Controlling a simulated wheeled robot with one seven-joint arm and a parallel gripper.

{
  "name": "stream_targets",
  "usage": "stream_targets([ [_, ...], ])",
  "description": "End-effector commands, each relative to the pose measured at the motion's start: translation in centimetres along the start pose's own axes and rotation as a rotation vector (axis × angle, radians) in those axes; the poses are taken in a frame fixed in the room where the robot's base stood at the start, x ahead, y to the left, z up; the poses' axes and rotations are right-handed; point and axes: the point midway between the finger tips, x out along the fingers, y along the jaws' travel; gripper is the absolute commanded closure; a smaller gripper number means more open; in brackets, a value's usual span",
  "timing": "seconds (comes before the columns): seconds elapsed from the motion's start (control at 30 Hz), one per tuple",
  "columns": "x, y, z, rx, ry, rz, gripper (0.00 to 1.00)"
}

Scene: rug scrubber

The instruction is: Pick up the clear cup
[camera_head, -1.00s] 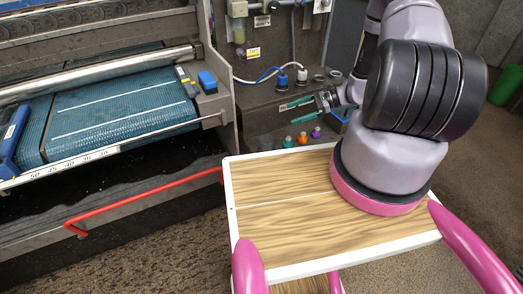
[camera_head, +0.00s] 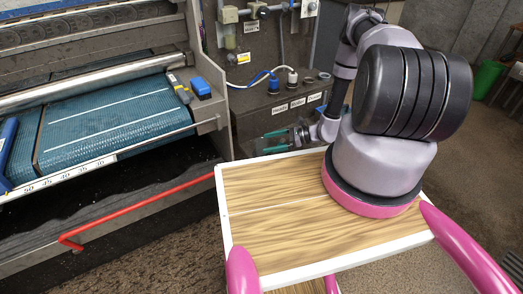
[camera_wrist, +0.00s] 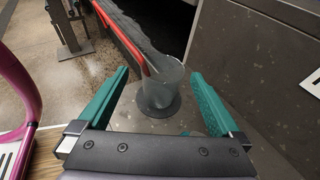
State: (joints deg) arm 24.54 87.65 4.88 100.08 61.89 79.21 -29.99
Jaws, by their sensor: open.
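The clear cup (camera_wrist: 163,92) shows in the wrist view, see-through with a dark round base, on a grey surface. My gripper (camera_wrist: 160,74) is open and empty. Its two teal fingers lie left and right of the cup in the picture, with a gap on each side. I cannot tell how far the cup lies between or beyond the fingertips. In the head view my gripper (camera_head: 268,142) is low beside the dark cabinet, past the far edge of the wooden tray. I cannot make out the cup there.
A machine with a blue-green belt (camera_head: 110,119) and a red bar (camera_head: 140,208) stands at left. The dark cabinet (camera_head: 260,108) carries hoses and fittings. The white-rimmed wooden tray (camera_head: 222,205) lies in front. In the wrist view a red bar (camera_wrist: 121,39) passes behind the cup.

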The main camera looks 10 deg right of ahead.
Motion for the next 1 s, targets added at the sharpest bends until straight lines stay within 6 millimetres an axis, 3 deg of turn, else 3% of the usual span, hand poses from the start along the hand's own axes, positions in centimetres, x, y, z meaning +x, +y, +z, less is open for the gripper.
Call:
stream_targets([
  [0.23, 3.6, -0.3, -0.2, -0.001, 0.000, 0.002, 0.00],
  [0.47, 4.0, -0.4, -0.2, -0.001, 0.000, 0.000, 0.00],
  [0.57, 4.0, -0.4, -0.2, -0.001, 0.000, 0.000, 0.31],
  [0.7, 4.0, -0.4, -0.1, -0.001, 0.000, 0.000, 0.83],
  [1.0, 3.9, -0.4, 0.1, -0.001, 0.000, 0.000, 0.83],
])
